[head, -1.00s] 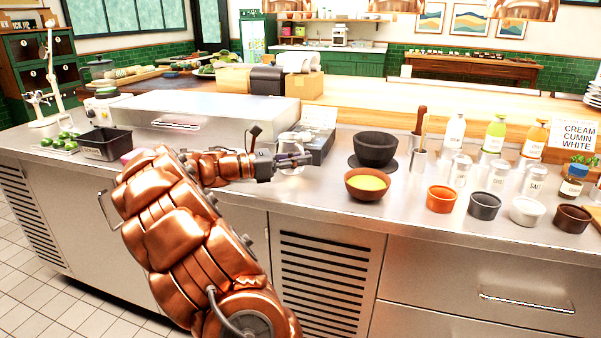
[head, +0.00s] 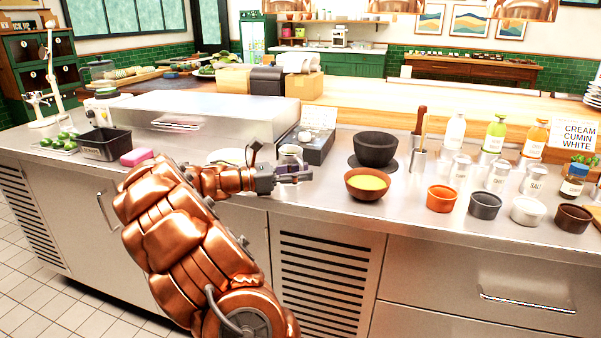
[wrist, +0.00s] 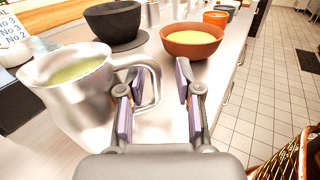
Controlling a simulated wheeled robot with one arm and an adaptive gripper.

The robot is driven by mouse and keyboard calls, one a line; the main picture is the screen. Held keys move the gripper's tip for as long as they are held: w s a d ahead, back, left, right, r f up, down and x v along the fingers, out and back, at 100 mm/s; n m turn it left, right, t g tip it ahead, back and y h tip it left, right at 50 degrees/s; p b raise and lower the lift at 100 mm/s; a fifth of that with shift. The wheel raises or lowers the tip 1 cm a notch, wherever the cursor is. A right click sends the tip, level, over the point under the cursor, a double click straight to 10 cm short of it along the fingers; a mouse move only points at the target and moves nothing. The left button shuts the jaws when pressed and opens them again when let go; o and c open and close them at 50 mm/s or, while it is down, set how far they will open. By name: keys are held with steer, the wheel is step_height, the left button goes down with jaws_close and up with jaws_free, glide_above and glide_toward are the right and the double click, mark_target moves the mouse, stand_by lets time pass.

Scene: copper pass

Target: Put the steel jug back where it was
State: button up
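The steel jug (head: 290,151) is at the front of the steel counter, mostly hidden behind my gripper in the head view. In the wrist view the jug (wrist: 72,88) is large at the left, with greenish liquid inside and its handle toward my fingers. My gripper (head: 304,174) is in front of the jug, near the counter's front edge. In the wrist view my gripper (wrist: 158,100) is open. The outer part of the handle shows between the two fingers, with the left finger overlapping the loop. I cannot tell whether they touch. The jug's base is partly hidden.
A bowl of yellow food (head: 368,184) and a dark mortar (head: 376,148) stand to the right. A grey scale-like box (head: 315,146) is behind the jug. A pink sponge (head: 137,157) and black bin (head: 104,143) lie left. Small bowls (head: 442,198) line the right front.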

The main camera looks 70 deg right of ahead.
steer(key=shift+w+r, duration=0.1)
steer(key=shift+r, duration=0.05)
steer(key=v, duration=1.2)
steer(key=shift+p, duration=0.4)
steer(key=s+a+f+m+t+y, duration=0.2)
steer(key=s+a+f, duration=0.3)
steer(key=a, duration=0.9)
steer(key=s+a+f+m+t+y, duration=0.3)
steer(key=s+a+f+t+y, duration=0.2)
steer(key=a, duration=1)
steer(key=s+a+f+m+t+y, duration=0.2)
steer(key=s+a+f+t+y, duration=0.2)
steer(key=a, duration=1.1)
steer(key=s, duration=0.3)
steer(key=shift+f+m, duration=0.3)
steer(key=shift+f, duration=0.1)
